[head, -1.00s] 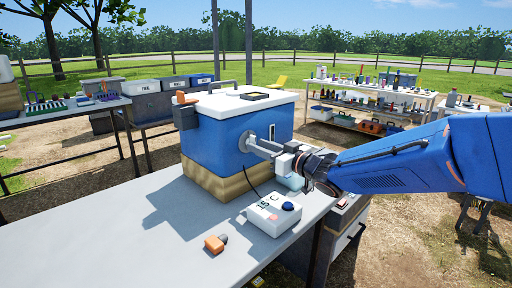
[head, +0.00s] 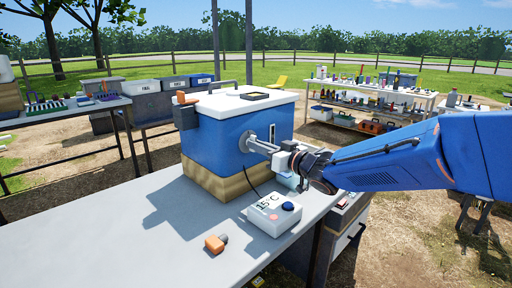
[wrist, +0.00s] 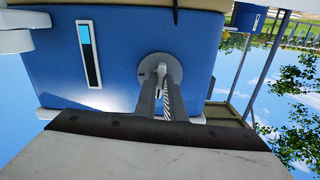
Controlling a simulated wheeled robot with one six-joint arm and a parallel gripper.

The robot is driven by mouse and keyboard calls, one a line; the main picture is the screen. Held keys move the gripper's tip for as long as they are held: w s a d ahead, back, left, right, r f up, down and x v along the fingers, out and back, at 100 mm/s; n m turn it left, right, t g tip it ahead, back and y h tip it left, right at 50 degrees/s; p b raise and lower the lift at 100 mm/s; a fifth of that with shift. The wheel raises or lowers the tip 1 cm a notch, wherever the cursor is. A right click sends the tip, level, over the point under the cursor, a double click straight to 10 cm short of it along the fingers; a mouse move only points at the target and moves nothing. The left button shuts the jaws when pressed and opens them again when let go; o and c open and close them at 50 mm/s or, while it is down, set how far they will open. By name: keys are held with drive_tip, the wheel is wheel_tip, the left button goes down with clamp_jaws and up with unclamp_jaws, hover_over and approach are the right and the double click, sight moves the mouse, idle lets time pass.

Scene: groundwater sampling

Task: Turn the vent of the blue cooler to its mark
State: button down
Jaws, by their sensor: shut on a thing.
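The blue cooler (head: 215,145) has a white lid (head: 240,101) and stands on a wooden block (head: 215,183) on the grey table. Its vent, a round grey disc, is on the side facing my arm; it shows in the wrist view (wrist: 172,66). My gripper (head: 272,150) reaches in from the right and its fingers are shut on the vent. In the wrist view the two fingers (wrist: 160,98) end at the disc's middle and hide part of it. I cannot make out the vent's mark. A dark upright strip with a blue part (wrist: 88,50) is beside the vent.
A white box reading 15°C (head: 272,214) with a blue knob stands on the table below my gripper, with a cable behind it. A small orange-and-grey piece (head: 215,243) lies nearer the front. The table's left part is clear. Shelves (head: 375,95) with bottles stand behind.

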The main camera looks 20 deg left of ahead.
drive_tip(key=m, duration=1.7)
drive_tip(key=c, duration=1.8)
unclamp_jaws()
drive_tip(key=shift+o, duration=0.2)
drive_tip(key=shift+d, duration=0.1)
drive_tip(key=v, duration=1.7)
drive_tip(key=shift+d, duration=0.15)
